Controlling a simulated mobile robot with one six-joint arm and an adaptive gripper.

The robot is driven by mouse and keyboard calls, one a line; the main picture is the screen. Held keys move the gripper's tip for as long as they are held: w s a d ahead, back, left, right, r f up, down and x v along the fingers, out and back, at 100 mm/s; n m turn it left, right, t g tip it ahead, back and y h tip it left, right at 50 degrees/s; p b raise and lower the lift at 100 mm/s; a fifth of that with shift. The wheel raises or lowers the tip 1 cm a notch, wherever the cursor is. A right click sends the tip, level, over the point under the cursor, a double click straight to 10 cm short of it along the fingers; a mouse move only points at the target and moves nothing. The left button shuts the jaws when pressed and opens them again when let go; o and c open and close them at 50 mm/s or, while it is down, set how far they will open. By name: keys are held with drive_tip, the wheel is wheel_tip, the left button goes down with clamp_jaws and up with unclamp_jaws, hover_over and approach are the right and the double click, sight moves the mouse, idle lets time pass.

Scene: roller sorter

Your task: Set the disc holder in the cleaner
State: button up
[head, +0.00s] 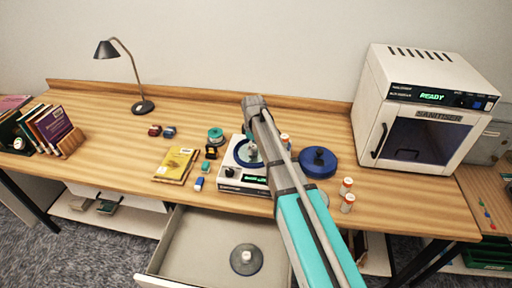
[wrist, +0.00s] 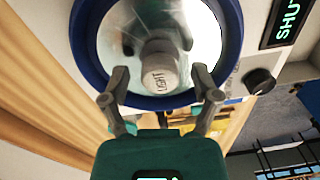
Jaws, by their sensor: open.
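The grey disc with a pale knob (head: 246,259) lies flat in the open drawer; it may be the disc holder. A white machine (head: 229,188) with a round blue-rimmed top stands on the desk and may be the cleaner. In the wrist view its blue rim (wrist: 76,42) surrounds a shiny disc with a knob marked LIGHT (wrist: 160,78). My gripper (wrist: 160,88) is open, its two fingers apart on either side of that knob in the picture, holding nothing. Whether they touch it cannot be told. My arm hides part of the machine in the head view.
A blue round lid-like object (head: 318,160) and two orange-and-white bottles (head: 347,194) stand right of the machine. A white sanitiser (head: 420,110) reads READY, its door shut. A yellow book (head: 177,164) and small items lie left. The open drawer (head: 190,240) juts forward.

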sight(255, 147)
drive_tip(key=shift+r, duration=0.15)
wheel_tip(255, 147, up, 12)
drive_tip(key=p, duration=1.2)
drive_tip(key=shift+w, duration=0.2)
idle(0.3)
drive_tip(key=shift+s+d, duration=0.1)
drive_tip(key=shift+d, duration=0.05)
drive_tip(key=s+d+m, duration=0.7)
drive_tip(key=s+d, duration=0.1)
drive_tip(key=s, duration=0.3)
drive_tip(key=s+d+m, duration=0.7)
drive_tip(key=s+d, duration=0.1)
drive_tip(key=s, duration=0.3)
drive_tip(key=shift+s+d, duration=0.15)
drive_tip(key=shift+s, duration=0.25)
drive_tip(key=shift+f, duration=0.2)
